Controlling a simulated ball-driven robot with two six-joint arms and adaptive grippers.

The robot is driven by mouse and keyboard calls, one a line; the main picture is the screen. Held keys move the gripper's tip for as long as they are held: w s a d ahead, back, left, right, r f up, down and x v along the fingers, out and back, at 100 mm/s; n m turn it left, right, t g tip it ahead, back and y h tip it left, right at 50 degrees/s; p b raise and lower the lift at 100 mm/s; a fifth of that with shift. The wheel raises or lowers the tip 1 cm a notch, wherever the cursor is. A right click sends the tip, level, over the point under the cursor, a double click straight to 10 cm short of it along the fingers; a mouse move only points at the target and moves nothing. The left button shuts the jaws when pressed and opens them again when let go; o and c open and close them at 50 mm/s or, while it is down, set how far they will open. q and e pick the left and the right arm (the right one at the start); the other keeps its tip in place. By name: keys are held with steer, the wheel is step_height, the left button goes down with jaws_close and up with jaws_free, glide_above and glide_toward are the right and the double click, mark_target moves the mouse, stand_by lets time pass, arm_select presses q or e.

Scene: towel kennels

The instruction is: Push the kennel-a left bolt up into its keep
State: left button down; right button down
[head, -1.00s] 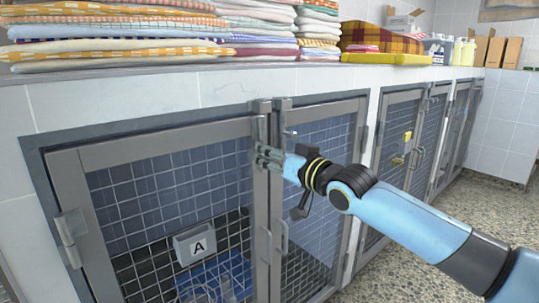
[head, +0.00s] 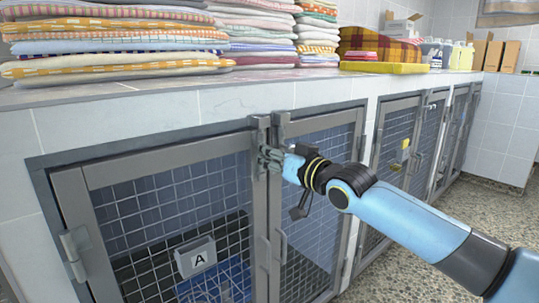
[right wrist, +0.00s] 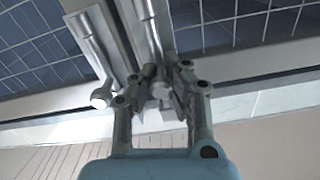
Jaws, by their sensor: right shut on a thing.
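The left bolt (head: 259,128) is a grey upright bar at the door's upper right corner. My right gripper (head: 268,160) is shut on this bolt just below the top of the door frame. In the right wrist view the fingers (right wrist: 162,92) close around the knob of the left bolt, with the second bolt (right wrist: 90,40) and its round knob beside it. The fingers hide much of the held bolt, and I cannot tell if its tip is inside the keep. My left gripper is not in view.
The right door (head: 318,165) of kennel A is closed beside the bolt, with its own bolt (head: 282,122) close by. Folded towels (head: 110,45) are stacked on the counter above. More kennels (head: 400,140) run to the right. The floor (head: 490,205) there is clear.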

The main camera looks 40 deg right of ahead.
steer(key=shift+w+r, duration=0.1)
steer(key=shift+r, duration=0.35)
steer(key=c, duration=1.5)
jaws_free()
steer(key=o, duration=0.3)
steer(key=shift+a, duration=0.15)
steer(key=shift+f, duration=0.2)
steer(key=shift+s+f, duration=0.1)
steer(key=shift+s, duration=0.45)
steer(key=s, duration=0.6)
steer(key=shift+s+d, duration=0.15)
steer(key=shift+d, duration=0.2)
